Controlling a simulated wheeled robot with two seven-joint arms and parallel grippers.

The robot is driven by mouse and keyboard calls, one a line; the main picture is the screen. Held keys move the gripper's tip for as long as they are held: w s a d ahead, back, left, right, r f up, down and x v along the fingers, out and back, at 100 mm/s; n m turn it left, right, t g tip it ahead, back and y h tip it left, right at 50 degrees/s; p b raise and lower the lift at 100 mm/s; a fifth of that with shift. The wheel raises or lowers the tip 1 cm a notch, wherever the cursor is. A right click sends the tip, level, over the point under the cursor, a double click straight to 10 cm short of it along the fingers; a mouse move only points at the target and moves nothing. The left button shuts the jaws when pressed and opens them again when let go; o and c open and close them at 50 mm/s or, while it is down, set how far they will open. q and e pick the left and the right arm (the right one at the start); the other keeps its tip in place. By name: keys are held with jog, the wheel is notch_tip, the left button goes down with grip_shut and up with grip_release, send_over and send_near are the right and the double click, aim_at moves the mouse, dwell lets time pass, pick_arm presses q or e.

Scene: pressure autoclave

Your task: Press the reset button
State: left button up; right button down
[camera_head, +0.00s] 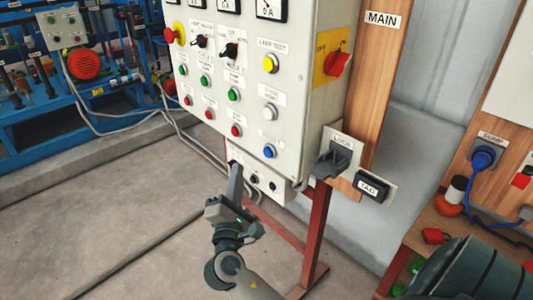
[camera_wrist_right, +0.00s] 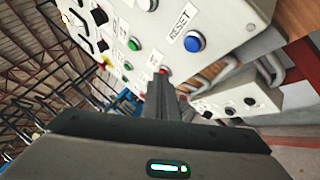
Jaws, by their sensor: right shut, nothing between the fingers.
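The reset button is a blue round button (camera_head: 269,151) at the lower right of the grey control panel (camera_head: 312,60). In the right wrist view the blue button (camera_wrist_right: 194,41) sits beside a white label reading RESET (camera_wrist_right: 181,21). My right gripper (camera_head: 235,166) is shut and empty, its fingers pointing up at the panel's lower edge. In the head view its tips are left of and below the blue button, apart from it. In the wrist view the tips (camera_wrist_right: 160,80) overlap a red button (camera_wrist_right: 163,70), partly hiding it. Whether they touch the panel I cannot tell. My left gripper is not in view.
Green, red, white and yellow buttons (camera_head: 271,63) share the panel, with a red rotary switch (camera_head: 338,64) on its side. A lock bracket (camera_head: 338,158) and a tag (camera_head: 372,187) stick out at the right. The floor (camera_head: 110,220) at the left is clear.

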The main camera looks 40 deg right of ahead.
jog(key=d, duration=0.7)
jog(key=shift+w, duration=0.25)
jog(key=shift+d+p, duration=0.4)
jog(key=shift+d, duration=0.45)
dwell(3.0)
jog(key=shift+a, duration=0.9)
jog(key=shift+s+a, duration=0.2)
jog(key=shift+a, duration=2.3)
